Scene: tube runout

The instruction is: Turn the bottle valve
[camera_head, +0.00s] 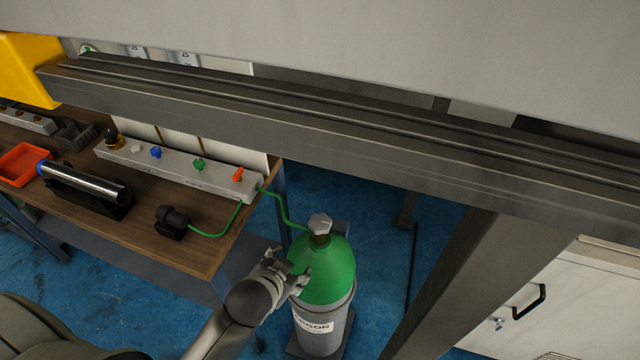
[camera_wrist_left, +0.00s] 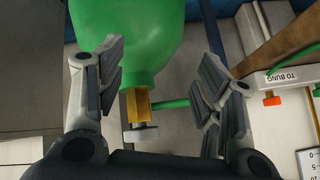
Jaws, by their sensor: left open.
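A gas bottle with a green shoulder (camera_head: 325,270) and a grey body labelled ARGON stands on the floor beside the bench. On top is its brass valve with a grey faceted knob (camera_head: 320,222). In the left wrist view the green shoulder (camera_wrist_left: 130,35) is at the top, with the brass valve body (camera_wrist_left: 137,104) and grey knob (camera_wrist_left: 140,134) below it. My left gripper (camera_head: 288,275) is beside the bottle's left shoulder, below the knob. It is open (camera_wrist_left: 163,75); the valve shows between the spread fingers, and nothing is gripped. My right gripper is not in view.
A green hose (camera_head: 283,210) runs from the valve to a grey manifold (camera_head: 180,170) with coloured knobs on the wooden bench (camera_head: 145,235). A dark metal beam (camera_head: 330,130) crosses above, and a post (camera_head: 450,270) stands right of the bottle. Blue floor (camera_head: 380,220) shows behind.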

